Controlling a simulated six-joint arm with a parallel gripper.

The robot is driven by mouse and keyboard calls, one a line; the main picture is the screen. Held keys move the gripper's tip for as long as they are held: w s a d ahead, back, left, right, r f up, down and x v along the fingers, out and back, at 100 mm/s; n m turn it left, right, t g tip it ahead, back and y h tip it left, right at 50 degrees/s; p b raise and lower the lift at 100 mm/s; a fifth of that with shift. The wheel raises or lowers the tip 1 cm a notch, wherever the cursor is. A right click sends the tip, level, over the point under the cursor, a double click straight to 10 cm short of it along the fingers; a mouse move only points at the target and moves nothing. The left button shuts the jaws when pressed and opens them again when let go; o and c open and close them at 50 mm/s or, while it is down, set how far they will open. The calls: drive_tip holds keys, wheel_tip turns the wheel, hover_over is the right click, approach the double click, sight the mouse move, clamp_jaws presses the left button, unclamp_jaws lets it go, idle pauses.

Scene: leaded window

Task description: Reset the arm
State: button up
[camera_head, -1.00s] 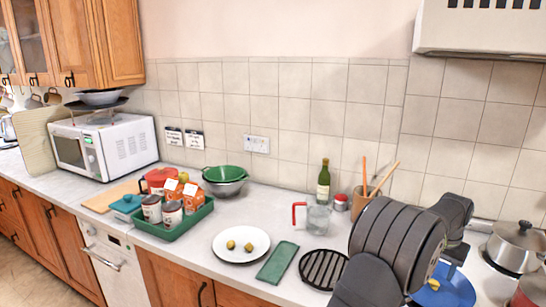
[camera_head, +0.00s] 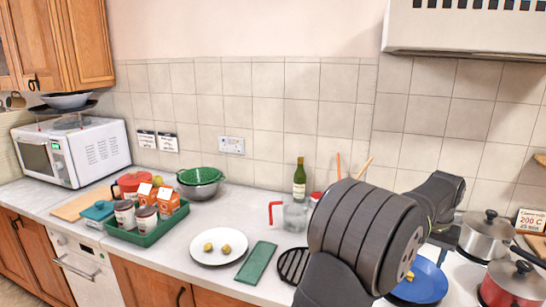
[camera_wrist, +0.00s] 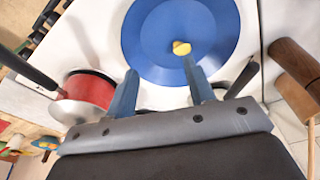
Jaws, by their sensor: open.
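My gripper (camera_wrist: 160,88) is open and empty in the wrist view, its two blue-grey fingers apart above the near part of a blue plate (camera_wrist: 150,40). A small yellow piece (camera_wrist: 181,47) lies on that plate, beyond the fingertips.
A red pot (camera_head: 513,287) and a steel pot (camera_head: 486,236) stand right of the arm.

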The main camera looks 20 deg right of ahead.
drive_tip(key=w+a+n, duration=0.3)
drive_tip(key=w+a, duration=1.3)
drive_tip(key=w, duration=0.3)
drive_tip(key=w+a+n, duration=0.3)
drive_tip(key=w+a, duration=1.3)
drive_tip(key=w, duration=0.3)
drive_tip(key=shift+w+f+t+y, duration=0.3)
drive_tip(key=shift+t, duration=0.1)
